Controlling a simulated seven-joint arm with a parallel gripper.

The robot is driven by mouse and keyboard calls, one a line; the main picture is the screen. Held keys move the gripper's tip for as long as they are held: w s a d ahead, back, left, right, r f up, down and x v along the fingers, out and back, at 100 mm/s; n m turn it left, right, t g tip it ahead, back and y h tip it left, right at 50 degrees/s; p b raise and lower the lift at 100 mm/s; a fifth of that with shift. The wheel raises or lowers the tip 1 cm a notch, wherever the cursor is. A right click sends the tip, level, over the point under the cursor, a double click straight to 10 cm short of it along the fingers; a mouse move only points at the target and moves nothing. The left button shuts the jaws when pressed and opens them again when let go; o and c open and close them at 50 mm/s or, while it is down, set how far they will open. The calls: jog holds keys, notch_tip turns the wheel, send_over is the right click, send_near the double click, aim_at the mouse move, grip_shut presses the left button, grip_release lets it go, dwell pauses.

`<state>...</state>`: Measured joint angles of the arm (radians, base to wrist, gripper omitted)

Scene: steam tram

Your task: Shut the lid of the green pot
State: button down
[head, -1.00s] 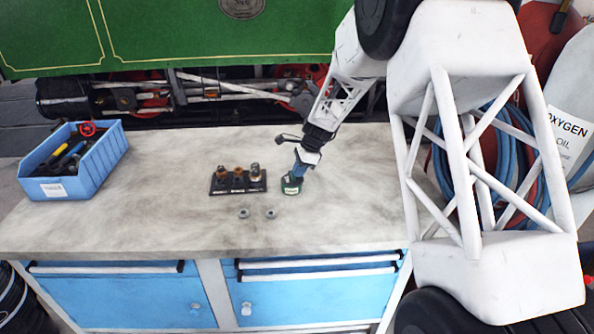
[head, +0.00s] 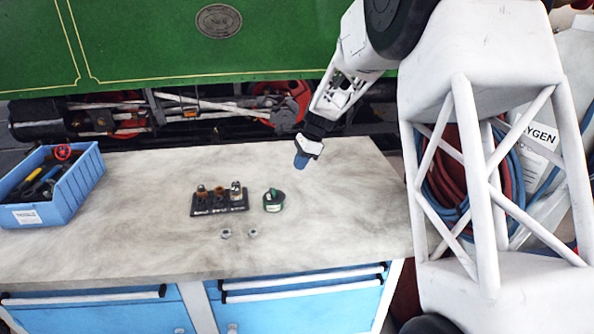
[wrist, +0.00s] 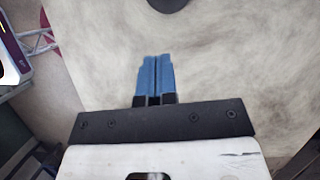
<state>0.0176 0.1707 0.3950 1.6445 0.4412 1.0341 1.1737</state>
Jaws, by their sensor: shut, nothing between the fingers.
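The green pot (head: 274,201) stands on the workbench, right of a black rack, with a pale label on its front. It is small in the head view, and I cannot tell how its lid sits. My gripper (head: 300,163) is shut and empty, with blue fingers. It is above the bench, behind and to the right of the pot in the picture, and apart from it. The wrist view shows the shut blue fingers (wrist: 156,62) over bare benchtop. A dark rounded thing (wrist: 168,4) is cut off at that view's top edge, possibly the pot.
A black rack (head: 219,208) holds a few small fittings. Two small metal nuts (head: 226,234) lie in front of it. A blue bin (head: 62,205) with tools stands at the left end. The workbench (head: 340,225) is clear right of the pot.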

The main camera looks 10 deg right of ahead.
jog(key=shift+d+r, duration=0.1)
jog(key=shift+r, duration=0.1)
dwell(0.3)
jog(key=s+d+r+n+t+h, duration=0.1)
jog(key=s+r+n, duration=0.4)
jog(key=s, duration=0.7)
jog(key=s+d+r+n+h, duration=0.1)
jog(key=s+r+n, duration=0.2)
jog(key=s+r, duration=0.7)
jog(key=s+d+f+n+t+h, duration=0.1)
jog(key=s+n, duration=0.3)
jog(key=s, duration=1)
jog(key=s+d+f+n+t+h, duration=0.1)
jog(key=s+n, duration=0.3)
jog(key=s, duration=1)
jog(key=shift+s+d+f+h, duration=0.3)
jog(key=shift+d+f, duration=0.35)
